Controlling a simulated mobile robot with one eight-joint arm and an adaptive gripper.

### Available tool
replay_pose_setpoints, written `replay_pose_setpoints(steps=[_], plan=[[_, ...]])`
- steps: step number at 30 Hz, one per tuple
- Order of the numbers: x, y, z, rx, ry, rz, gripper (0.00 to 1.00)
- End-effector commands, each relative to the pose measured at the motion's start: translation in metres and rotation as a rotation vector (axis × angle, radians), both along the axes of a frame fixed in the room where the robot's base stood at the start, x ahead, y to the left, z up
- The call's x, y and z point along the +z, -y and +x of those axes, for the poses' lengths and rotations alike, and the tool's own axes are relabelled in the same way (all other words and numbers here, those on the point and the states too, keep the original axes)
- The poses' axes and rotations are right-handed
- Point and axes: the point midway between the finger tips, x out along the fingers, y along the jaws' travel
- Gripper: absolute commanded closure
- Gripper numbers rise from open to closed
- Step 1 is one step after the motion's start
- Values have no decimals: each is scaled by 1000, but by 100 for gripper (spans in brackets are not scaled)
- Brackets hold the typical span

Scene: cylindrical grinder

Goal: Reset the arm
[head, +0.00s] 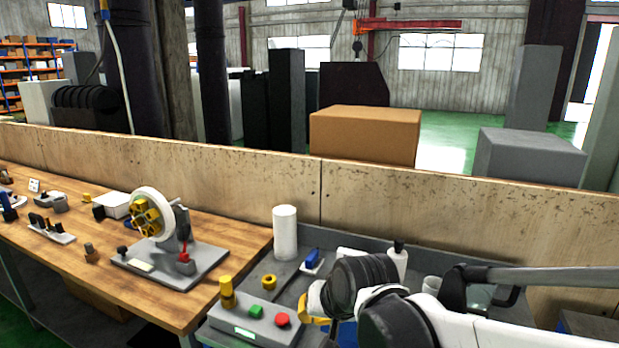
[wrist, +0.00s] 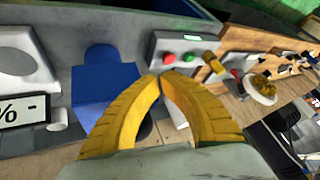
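My gripper shows in the wrist view (wrist: 163,80) as two yellow curved fingers whose tips meet, with nothing visible between them. In the head view my gripper (head: 306,320) is mostly hidden behind my own dark and white arm links at the lower right. It hangs over the grey workbench, just right of a grey control box (head: 240,334) with a green button, a red button and a yellow knob. The control box also shows beyond my fingertips in the wrist view (wrist: 180,47). A blue part (wrist: 105,82) lies left of my fingers.
A white cylinder (head: 285,232), a small blue item (head: 312,259) and a yellow ring (head: 269,282) stand on the grey bench. A wooden bench (head: 85,215) at left carries a grinding-wheel device (head: 153,214). A wooden panel (head: 400,205) runs behind the benches.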

Motion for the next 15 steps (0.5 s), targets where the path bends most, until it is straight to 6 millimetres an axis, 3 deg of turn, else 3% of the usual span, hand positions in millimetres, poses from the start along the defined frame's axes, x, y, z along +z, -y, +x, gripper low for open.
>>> replay_pose_setpoints(steps=[1,6,10,15], plan=[[5,27,-16,-14,9,-25,100],[15,101,-71,-44,36,-122,100],[11,143,-113,-61,46,-189,100],[1,173,-148,-74,50,-249,100]])
